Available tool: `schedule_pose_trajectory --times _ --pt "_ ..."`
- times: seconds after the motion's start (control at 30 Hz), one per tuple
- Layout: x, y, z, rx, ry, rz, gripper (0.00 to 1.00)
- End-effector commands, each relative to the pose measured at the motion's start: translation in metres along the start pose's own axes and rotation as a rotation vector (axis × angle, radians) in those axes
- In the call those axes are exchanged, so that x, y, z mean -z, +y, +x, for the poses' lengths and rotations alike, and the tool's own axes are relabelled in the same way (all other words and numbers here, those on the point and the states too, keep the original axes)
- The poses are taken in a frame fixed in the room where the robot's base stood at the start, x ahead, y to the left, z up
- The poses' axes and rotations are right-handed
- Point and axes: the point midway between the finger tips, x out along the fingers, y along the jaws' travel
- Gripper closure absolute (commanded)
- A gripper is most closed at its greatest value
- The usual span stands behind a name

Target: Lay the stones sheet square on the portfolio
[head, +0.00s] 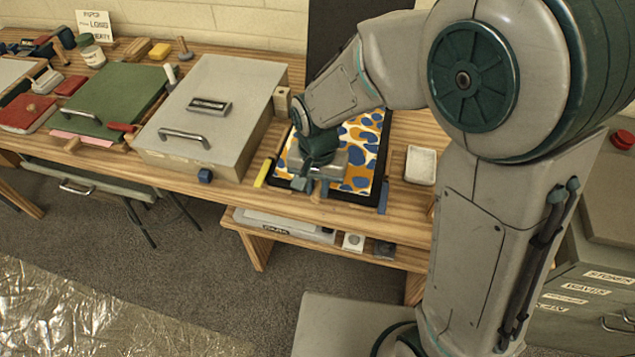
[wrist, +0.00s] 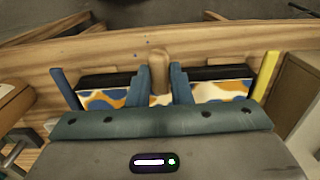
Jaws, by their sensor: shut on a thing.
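The stones sheet (head: 357,183), white with blue and orange blobs, lies over the black portfolio (head: 384,150). Black margin shows along its right side and near edge. In the wrist view parts of the sheet (wrist: 218,92) show on both sides of my fingers, with black portfolio (wrist: 222,73) beyond. My gripper (head: 313,187) is low over the near part of the sheet. In the wrist view its fingers (wrist: 161,88) are shut on a light wooden handle (wrist: 158,62). My arm and gripper hide much of the sheet's left and middle, so its full alignment cannot be told.
A yellow strip (head: 264,172) and a blue strip (head: 383,197) flank the portfolio's near end. A big grey lidded box (head: 215,90) stands close on the left. A white dish (head: 420,165) is on the right. The table's front edge is near.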

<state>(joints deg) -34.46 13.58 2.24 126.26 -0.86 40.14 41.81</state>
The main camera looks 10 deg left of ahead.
Motion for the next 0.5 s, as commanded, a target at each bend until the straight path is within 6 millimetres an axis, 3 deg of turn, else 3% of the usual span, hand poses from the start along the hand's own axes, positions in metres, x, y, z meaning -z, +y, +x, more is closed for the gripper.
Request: schedule_pose_trajectory --times 0.5 --pt "0.000 0.000 0.038 0.000 0.000 0.000 1.00"
